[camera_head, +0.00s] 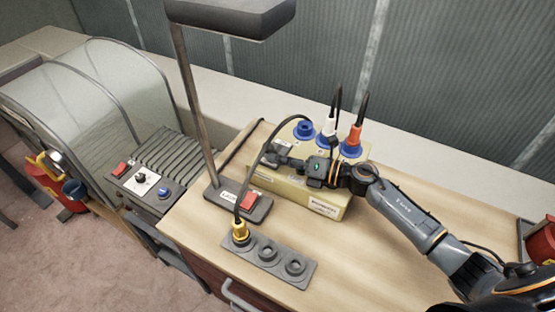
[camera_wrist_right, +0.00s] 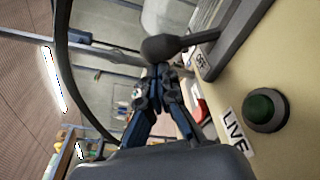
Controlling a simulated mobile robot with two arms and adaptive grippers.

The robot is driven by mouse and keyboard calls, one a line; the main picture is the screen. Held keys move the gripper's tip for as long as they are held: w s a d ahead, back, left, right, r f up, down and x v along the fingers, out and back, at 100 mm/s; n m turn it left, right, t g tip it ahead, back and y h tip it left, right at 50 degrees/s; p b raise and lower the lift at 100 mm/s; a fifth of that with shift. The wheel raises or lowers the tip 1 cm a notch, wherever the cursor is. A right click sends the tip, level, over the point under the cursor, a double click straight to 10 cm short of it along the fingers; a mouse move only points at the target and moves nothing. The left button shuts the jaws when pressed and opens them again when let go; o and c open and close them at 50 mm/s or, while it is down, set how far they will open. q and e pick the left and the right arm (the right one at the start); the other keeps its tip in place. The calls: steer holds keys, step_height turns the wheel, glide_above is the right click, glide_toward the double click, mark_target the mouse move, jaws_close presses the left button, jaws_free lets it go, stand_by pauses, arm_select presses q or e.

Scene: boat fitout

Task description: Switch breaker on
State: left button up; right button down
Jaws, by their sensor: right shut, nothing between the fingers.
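The beige breaker box (camera_head: 325,202) sits on the wooden worktop, with a printed label on its front. In the right wrist view its beige face (camera_wrist_right: 285,60) carries a lever with a dark round knob (camera_wrist_right: 160,48), a dark slotted plate (camera_wrist_right: 238,38), an "OFF" label (camera_wrist_right: 201,60) and a dark green lamp (camera_wrist_right: 267,109) marked "LIVE". The lever stands near the OFF end. My right gripper (camera_head: 283,160) is over the box; its shut, empty fingertips (camera_wrist_right: 158,74) are close to the knob. I cannot tell whether they touch. My left gripper is not in view.
A socket strip (camera_head: 268,254) holds a yellow plug. Worktop right of the strip (camera_head: 375,255) is clear.

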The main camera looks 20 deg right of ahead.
steer(key=shift+w+d+r, duration=0.1)
steer(key=shift+w+r, duration=0.05)
steer(key=shift+w+d+r+m, duration=0.3)
steer(key=shift+d+r+m, duration=0.1)
steer(key=shift+m, duration=0.5)
steer(key=shift+w+d+r+m+y, duration=0.35)
steer(key=shift+w+d+m, duration=0.25)
steer(key=shift+m, duration=0.6)
steer(key=w+m, duration=0.1)
steer(key=d+m+b, duration=0.1)
steer(key=m, duration=0.1)
steer(key=shift+w+d+r+t+y, duration=0.25)
steer(key=shift+w+d+r+t, duration=0.05)
steer(key=shift+w+r, duration=0.05)
steer(key=shift+w+d+m+b, duration=0.25)
steer(key=shift+w+d+m, duration=0.1)
steer(key=shift+m, duration=0.4)
steer(key=shift+w+d+m+b, duration=0.25)
steer(key=shift+w+d+m, duration=0.05)
steer(key=shift+m, duration=0.45)
steer(key=shift+r, duration=0.2)
step_height(320, 180, up, 10)
steer(key=shift+f, duration=0.2)
